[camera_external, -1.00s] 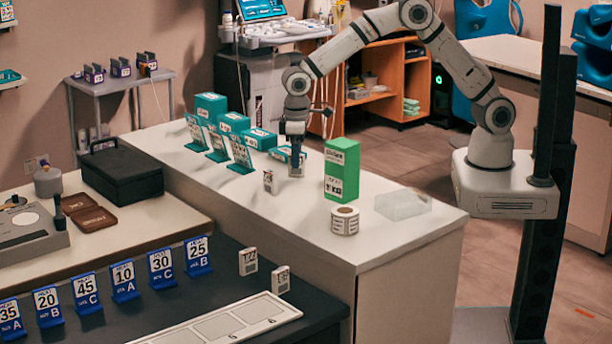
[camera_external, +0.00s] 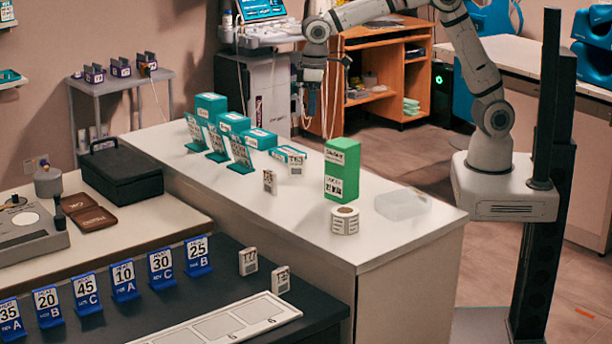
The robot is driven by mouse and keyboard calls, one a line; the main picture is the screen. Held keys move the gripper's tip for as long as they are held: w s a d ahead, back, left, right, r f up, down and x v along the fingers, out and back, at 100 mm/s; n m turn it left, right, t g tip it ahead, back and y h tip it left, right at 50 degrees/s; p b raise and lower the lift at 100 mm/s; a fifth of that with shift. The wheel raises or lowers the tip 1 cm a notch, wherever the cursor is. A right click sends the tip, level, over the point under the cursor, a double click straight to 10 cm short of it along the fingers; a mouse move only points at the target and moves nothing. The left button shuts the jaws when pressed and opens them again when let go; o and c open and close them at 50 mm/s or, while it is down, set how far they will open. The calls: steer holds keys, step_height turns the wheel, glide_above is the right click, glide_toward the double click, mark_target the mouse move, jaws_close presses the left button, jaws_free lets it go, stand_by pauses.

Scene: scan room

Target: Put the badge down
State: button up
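A second, similar white badge (camera_external: 269,181) stands a little nearer the camera and to the left. My gripper (camera_external: 311,88) is raised well above the counter, above and slightly right of the first badge, touching neither badge. It looks empty and open, though its fingers are small and dark against the cart and cables behind.
A green box (camera_external: 342,169), a label roll (camera_external: 345,220) and a clear tray (camera_external: 402,205) stand on the counter's right part. Teal boxes and card stands (camera_external: 240,153) line the back left. Two more white tags (camera_external: 248,261) stand on the dark desk.

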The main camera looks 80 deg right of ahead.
steer(key=s+d+r+t, duration=0.1)
steer(key=s+d+r, duration=0.1)
steer(key=s+d, duration=0.35)
steer(key=s+d+r, duration=0.2)
steer(key=s+d, duration=0.1)
steer(key=s, duration=0.6)
steer(key=s+d+f, duration=0.1)
steer(key=s+d, duration=0.1)
steer(key=s, duration=0.4)
steer(key=s+d+f+t, duration=0.1)
steer(key=s+d, duration=0.1)
steer(key=s, duration=0.5)
steer(key=shift+s+d+f+t, duration=0.15)
steer(key=shift+f+t, duration=0.15)
steer(key=shift+f, duration=0.1)
steer(key=shift+o, duration=0.5)
steer(key=shift+s+d+f, duration=0.1)
steer(key=shift+s+f, duration=0.15)
steer(key=shift+s, duration=0.15)
